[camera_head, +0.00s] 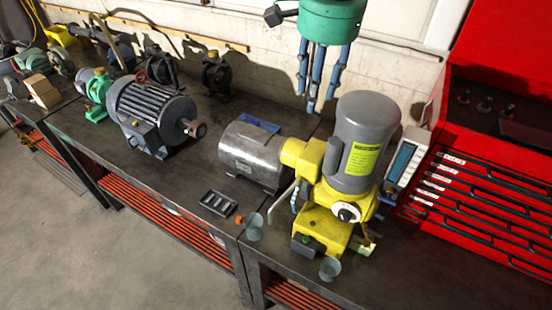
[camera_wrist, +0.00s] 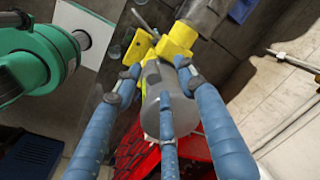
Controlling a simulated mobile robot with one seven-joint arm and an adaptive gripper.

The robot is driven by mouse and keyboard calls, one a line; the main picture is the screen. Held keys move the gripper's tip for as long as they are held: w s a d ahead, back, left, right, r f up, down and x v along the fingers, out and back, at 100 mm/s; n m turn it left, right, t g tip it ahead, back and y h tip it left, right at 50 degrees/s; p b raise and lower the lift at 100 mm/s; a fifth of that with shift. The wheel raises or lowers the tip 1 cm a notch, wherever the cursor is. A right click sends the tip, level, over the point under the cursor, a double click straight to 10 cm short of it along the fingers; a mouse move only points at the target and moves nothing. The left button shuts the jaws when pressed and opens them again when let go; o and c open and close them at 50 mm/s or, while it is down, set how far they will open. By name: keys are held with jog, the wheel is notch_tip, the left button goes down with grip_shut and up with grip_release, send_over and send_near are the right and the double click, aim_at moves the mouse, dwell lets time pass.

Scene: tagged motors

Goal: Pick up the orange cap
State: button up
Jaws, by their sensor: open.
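A small orange cap (camera_head: 238,219) lies on the dark workbench in the head view, near its front edge, between a black slotted tray and a clear cup. I cannot make the cap out in the wrist view. My gripper (camera_head: 318,98) has a green body and three blue fingers. It hangs well above the bench toward the back, up and to the right of the cap, far from it. In the wrist view the fingers of my gripper (camera_wrist: 157,74) are spread and empty, with the grey and yellow machine behind them.
The yellow machine with a grey motor (camera_head: 366,140) stands tall right of the cap. Clear cups (camera_head: 254,228) (camera_head: 330,268) stand near the front edge. The black tray (camera_head: 218,203), a metal cylinder (camera_head: 252,155) and a grey motor (camera_head: 152,112) lie left. A red tool chest (camera_head: 480,190) is right.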

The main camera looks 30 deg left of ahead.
jog(key=s+a+f, duration=0.2)
jog(key=s+a, duration=0.1)
jog(key=a, duration=0.7)
jog(key=m+g+h, duration=0.1)
send_over(239, 218)
notch_tip(239, 218, down, 2)
jog(key=f, duration=0.1)
notch_tip(239, 218, down, 34)
jog(key=shift+r, duration=0.2)
jog(key=shift+d, duration=0.1)
jog(key=shift+f+b, duration=0.4)
jog(key=shift+f, duration=3.9)
jog(key=shift+f+b, duration=0.5)
jog(key=shift+f, duration=2.1)
